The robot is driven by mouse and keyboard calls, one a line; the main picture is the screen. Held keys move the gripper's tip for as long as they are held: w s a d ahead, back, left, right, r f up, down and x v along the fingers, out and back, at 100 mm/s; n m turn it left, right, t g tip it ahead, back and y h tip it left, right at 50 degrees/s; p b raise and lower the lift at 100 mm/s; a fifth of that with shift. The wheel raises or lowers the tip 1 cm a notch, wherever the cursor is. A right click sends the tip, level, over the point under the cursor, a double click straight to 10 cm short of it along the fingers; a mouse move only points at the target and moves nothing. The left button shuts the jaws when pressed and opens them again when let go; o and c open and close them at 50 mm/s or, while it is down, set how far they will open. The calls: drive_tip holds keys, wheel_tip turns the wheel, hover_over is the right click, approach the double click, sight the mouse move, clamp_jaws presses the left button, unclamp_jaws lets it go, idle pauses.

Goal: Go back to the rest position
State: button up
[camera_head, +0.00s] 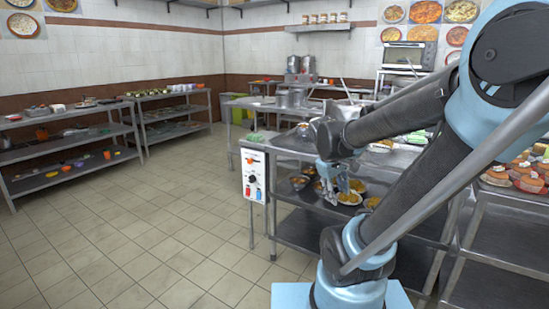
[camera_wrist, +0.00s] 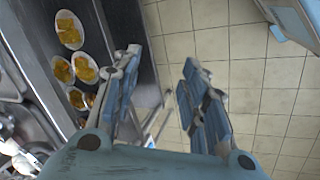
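My gripper (camera_head: 341,180) hangs from my arm in front of the steel table (camera_head: 310,235), pointing down, near the plates of yellow-brown food in the head view. My arm hides part of the table in the head view.
A white control box (camera_head: 254,175) with a knob stands at the table's left corner. Steel pots (camera_head: 291,98) stand farther back. Shelving (camera_head: 70,150) with food and dishes lines the left wall. The tiled floor (camera_head: 160,220) at left is clear.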

drive_tip(key=s+a+f+m+y, duration=0.2)
drive_tip(key=s+f+m, duration=0.3)
drive_tip(key=s, duration=0.6)
drive_tip(key=shift+s+f+m+y, duration=0.25)
drive_tip(key=shift+f+m+y, duration=0.1)
drive_tip(key=shift+m+y, duration=0.25)
drive_tip(key=shift+w+a+f, duration=0.1)
drive_tip(key=shift+w+f, duration=0.1)
drive_tip(key=shift+w, duration=0.25)
idle(1.3)
